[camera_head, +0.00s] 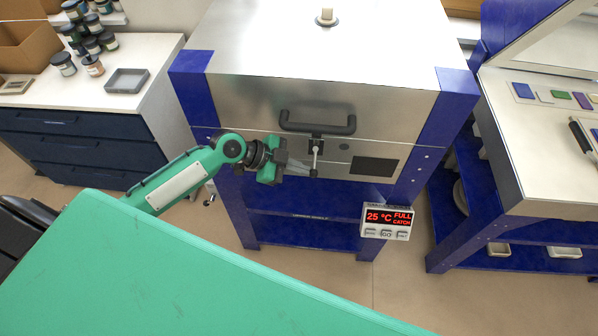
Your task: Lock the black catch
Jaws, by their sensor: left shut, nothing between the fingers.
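The silver kiln (260,104) with blue corner posts stands ahead, its lid down. A black bar handle (318,123) is on its front. My left gripper (305,169) reaches in from the left. Its fingers are shut and empty, just left of the lever's lower end; I cannot tell whether they touch it. The control box (387,221) shows "25 °C FULL CATCH" in red. My right gripper is out of view.
A white-topped cabinet (150,75) with jars and a grey tray (127,80) stands at the left. A blue-framed bench (540,180) with glass pieces stands at the right. A dark panel (374,166) is right of the catch.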

